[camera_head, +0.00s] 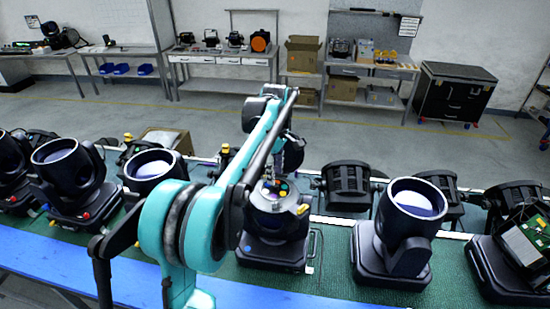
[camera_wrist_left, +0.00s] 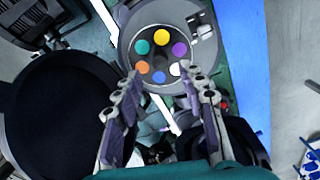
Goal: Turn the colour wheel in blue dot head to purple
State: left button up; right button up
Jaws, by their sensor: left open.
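The blue dot head (camera_head: 272,245) stands upright on the green mat, with a small blue dot low on its base. Its top is open, and the colour wheel (camera_head: 276,187) shows there, partly hidden by my arm. In the left wrist view the wheel (camera_wrist_left: 161,58) carries teal, yellow, purple, white, blue and orange discs. The purple disc (camera_wrist_left: 180,49) lies at the right and the yellow disc (camera_wrist_left: 162,37) at the top. My left gripper (camera_head: 283,172) is over the open top, its fingers apart and empty. In the wrist view its fingertips (camera_wrist_left: 162,76) flank the lower part of the wheel. Contact cannot be told.
Other heads stand in a row on both sides, including a dark-lensed one (camera_head: 408,225) at the right and one (camera_head: 72,180) at the left. A blue strip (camera_head: 100,268) runs along the front edge. Benches and a black case (camera_head: 453,95) stand behind, across open floor.

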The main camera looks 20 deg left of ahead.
aim_at(275, 186)
pick_arm(q)
notch_tip(275, 186, up, 8)
jog(key=shift+f, duration=0.15)
dwell(0.4)
jog(key=s+d+f+m+t, duration=0.1)
jog(key=s+d+m+t, duration=0.1)
jog(key=s+d+m, duration=0.3)
jog(key=s+d+f+m+t, duration=0.2)
jog(key=s+m, duration=0.2)
jog(key=s, duration=0.3)
jog(key=s+d+f+m+t, duration=0.35)
jog(key=s+f+m, duration=0.55)
jog(key=s+f, duration=0.3)
jog(key=f+b, duration=0.7)
jog(key=b, duration=0.1)
jog(key=f+b, duration=0.7)
jog(key=f, duration=0.1)
jog(key=f+b, duration=0.7)
jog(key=b, duration=0.1)
jog(key=shift+s+d+f+b, duration=0.35)
jog(key=shift+d, duration=0.05)
jog(key=shift+r, duration=0.1)
